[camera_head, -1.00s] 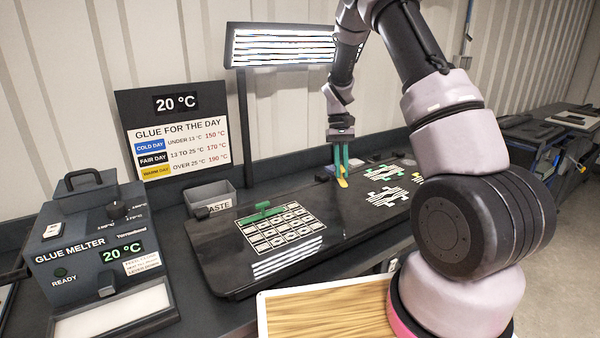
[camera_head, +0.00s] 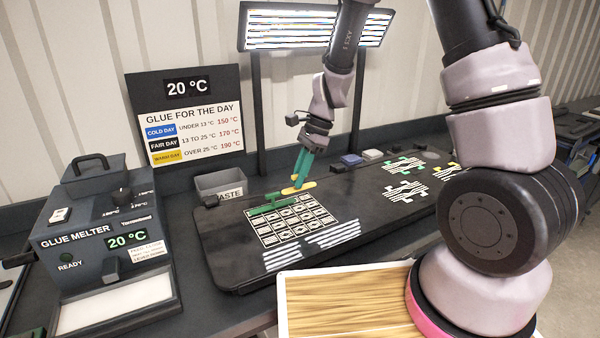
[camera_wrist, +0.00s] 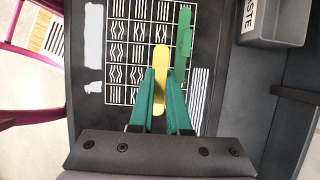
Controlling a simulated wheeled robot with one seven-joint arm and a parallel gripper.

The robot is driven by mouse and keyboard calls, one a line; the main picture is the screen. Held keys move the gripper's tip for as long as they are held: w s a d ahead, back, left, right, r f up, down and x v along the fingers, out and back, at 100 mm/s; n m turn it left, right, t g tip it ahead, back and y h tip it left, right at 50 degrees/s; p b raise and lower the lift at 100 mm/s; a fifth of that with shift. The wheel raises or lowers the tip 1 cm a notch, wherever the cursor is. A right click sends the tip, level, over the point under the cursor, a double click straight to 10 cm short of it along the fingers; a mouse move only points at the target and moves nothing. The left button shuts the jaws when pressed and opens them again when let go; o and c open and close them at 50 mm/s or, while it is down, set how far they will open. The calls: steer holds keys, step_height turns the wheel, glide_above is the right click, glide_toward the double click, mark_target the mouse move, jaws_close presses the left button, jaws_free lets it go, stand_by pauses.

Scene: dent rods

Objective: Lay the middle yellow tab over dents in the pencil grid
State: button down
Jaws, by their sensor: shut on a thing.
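Some grid cells show bowed reflected lines.
The black panel (camera_head: 222,262) carries more striped patches (camera_head: 404,190) at right. The glue melter (camera_head: 105,235) is at left, a lamp (camera_head: 312,30) stands behind, and a wooden board (camera_head: 345,305) is in front.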

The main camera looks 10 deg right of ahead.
mark_target(303, 186)
steer(key=shift+f, duration=2.75)
steer(key=shift+f, duration=0.35)
steer(key=c, duration=0.8)
jaws_free()
steer(key=v, duration=1.1)
steer(key=shift+r, duration=0.1)
steer(key=s+d+r+n+t, duration=0.2)
steer(key=s+d+r, duration=0.15)
steer(key=r, duration=0.45)
steer(key=s+d+r+n+t, duration=0.2)
steer(key=d+r+n, duration=0.15)
steer(key=r, duration=0.55)
steer(key=s+d+r+n+t+h, duration=0.2)
steer(key=s+d+r+n+t, duration=0.2)
steer(key=s+d+r, duration=0.3)
steer(key=s+r+t, duration=0.1)
steer(key=s, duration=0.2)
